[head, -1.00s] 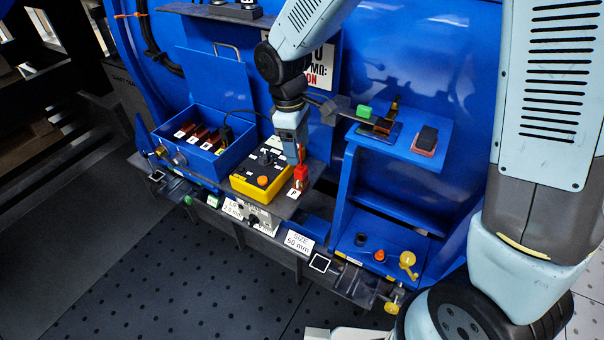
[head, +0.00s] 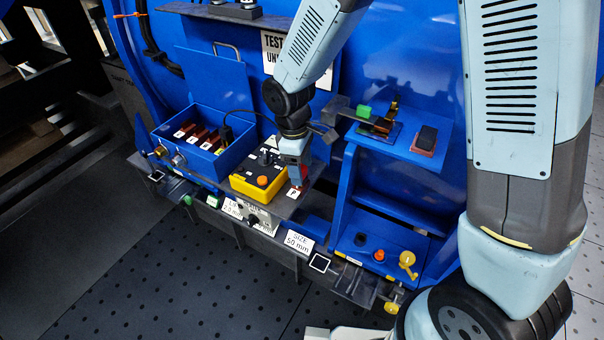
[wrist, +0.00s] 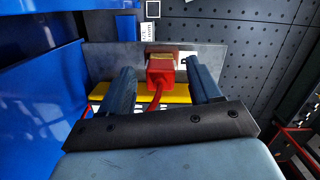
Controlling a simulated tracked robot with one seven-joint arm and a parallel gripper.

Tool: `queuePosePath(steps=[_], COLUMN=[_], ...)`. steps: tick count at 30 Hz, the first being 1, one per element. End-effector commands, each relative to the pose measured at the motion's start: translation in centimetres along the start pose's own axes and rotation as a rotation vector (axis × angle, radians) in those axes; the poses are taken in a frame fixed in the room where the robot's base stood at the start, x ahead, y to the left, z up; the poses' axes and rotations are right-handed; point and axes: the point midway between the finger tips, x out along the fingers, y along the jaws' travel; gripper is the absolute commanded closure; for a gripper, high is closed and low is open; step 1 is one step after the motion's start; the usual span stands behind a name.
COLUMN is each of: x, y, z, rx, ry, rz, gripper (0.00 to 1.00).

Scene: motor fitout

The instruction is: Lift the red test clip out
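The red test clip (wrist: 161,72) shows in the wrist view between my two fingers, with a red lead running from it toward the gripper. In the head view a small red part of the clip (head: 297,183) shows below my gripper (head: 294,172), beside the label marked P. In the wrist view my gripper (wrist: 162,88) is open, one finger on each side of the clip, with a narrow gap visible on both sides. The clip's lower end and what it sits in are hidden.
A yellow and black test box (head: 258,186) stands just left of the clip on the grey shelf. A blue open bin (head: 220,165) with several labelled blocks is farther left. A blue stand (head: 420,165) with small parts is on the right.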

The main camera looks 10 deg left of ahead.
Motion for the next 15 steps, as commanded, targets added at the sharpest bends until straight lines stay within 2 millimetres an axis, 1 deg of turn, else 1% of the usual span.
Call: queuePosePath(steps=[1,2,15], x=[-0.01,-0.01,-0.02], y=[0.00,0.00,0.00], z=[-0.01,-0.01,-0.01], rx=[0.000,0.000,0.000], ry=[0.000,0.000,0.000], rz=[0.000,0.000,0.000], gripper=[0.43,0.45,0.88])
